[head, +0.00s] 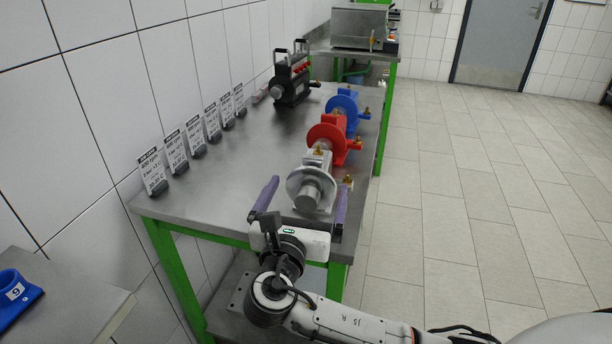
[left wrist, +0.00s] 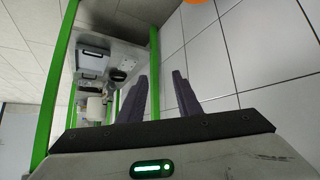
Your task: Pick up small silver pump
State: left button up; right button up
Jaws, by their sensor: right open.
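The small silver pump (head: 314,183) stands at the near end of the steel table in the head view. It has a round flange facing me and a brass fitting (head: 348,180) on its right side. My right gripper (head: 303,197) is open, with one purple finger to the left of the pump and one to the right. Whether the fingers touch it cannot be told. My left gripper (left wrist: 156,95) shows only in the left wrist view, its two purple fingers apart with nothing between them. The silver pump is not recognisable in the left wrist view.
A red pump (head: 327,137) and a blue pump (head: 341,105) stand behind the silver one. A black pump (head: 290,85) is at the back left. Several label cards (head: 153,172) line the left edge of the steel table (head: 225,165). The table middle is clear.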

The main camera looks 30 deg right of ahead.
aim_at(312, 183)
jog(key=shift+w+d, duration=0.3)
jog(key=shift+d, duration=0.2)
jog(key=shift+w+d, duration=0.25)
jog(key=shift+d, duration=0.2)
jog(key=shift+w+d, duration=0.4)
jog(key=shift+w, duration=0.05)
jog(key=x, duration=0.3)
jog(key=shift+w+d+f, duration=0.1)
jog(key=shift+w+f, duration=0.2)
jog(key=shift+f, duration=0.1)
jog(key=shift+w+d, duration=0.4)
jog(key=c, duration=1.7)
pick_arm(q)
jog(key=shift+s+d+f, duration=0.1)
jog(key=shift+s+f, duration=0.15)
jog(key=shift+s, duration=0.25)
jog(key=shift+s+f, duration=0.2)
jog(key=shift+s, duration=0.3)
pick_arm(e)
jog(key=shift+r, duration=0.2)
